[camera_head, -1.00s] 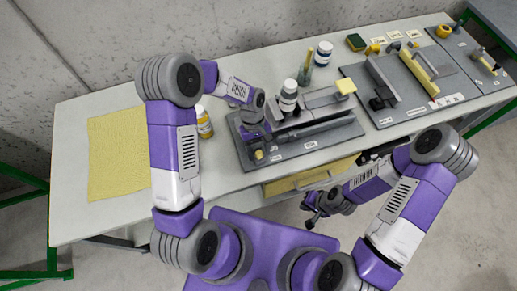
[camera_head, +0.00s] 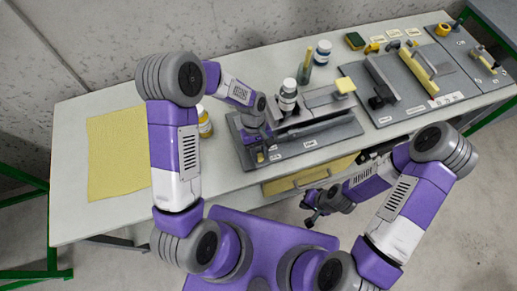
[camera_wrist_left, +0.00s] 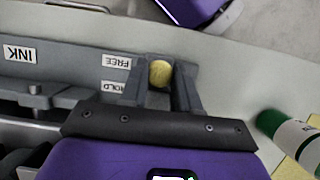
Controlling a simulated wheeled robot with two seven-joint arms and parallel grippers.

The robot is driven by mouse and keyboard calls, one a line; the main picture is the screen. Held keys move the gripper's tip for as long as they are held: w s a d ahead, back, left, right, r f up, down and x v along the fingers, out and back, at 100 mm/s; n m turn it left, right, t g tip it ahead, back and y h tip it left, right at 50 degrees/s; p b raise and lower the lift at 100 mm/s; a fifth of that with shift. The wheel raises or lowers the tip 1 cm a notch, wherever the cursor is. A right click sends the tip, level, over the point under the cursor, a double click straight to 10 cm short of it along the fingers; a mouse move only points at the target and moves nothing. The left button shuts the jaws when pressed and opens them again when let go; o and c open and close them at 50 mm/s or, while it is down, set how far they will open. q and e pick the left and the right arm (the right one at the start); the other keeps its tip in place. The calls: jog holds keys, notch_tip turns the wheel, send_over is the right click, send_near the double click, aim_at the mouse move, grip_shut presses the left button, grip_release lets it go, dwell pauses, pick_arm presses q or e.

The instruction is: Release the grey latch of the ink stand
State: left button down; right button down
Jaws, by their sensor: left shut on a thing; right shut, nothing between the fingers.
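The ink stand (camera_head: 345,131) is a grey board on the table with a dark bar across it; it also shows in the left wrist view (camera_wrist_left: 75,57). Its labels read INK, FREE and HOLD, upside down in the wrist view. The grey latch ends in a yellow-topped knob (camera_wrist_left: 160,73) beside the FREE and HOLD labels, at the board's front left corner. My left gripper (camera_wrist_left: 160,85) is shut on this knob, with a finger on each side; the fingers hide part of the latch. My right gripper (camera_head: 312,216) is shut and empty, in front of the table.
A yellow cloth (camera_head: 117,155) lies at left. A second grey board (camera_head: 415,82) is at right. A drawer (camera_head: 300,178) is below.

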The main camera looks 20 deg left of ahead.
aim_at(257, 149)
pick_arm(q)
jog(key=c, duration=0.8)
grip_release()
jog(key=shift+s+d, duration=0.15)
jog(key=shift+s, duration=0.05)
jog(key=shift+c, duration=0.2)
jog(key=p+v, duration=0.1)
jog(key=v, duration=0.6)
jog(key=shift+w+r, duration=0.2)
jog(key=shift+r, duration=0.1)
jog(key=shift+f, duration=0.1)
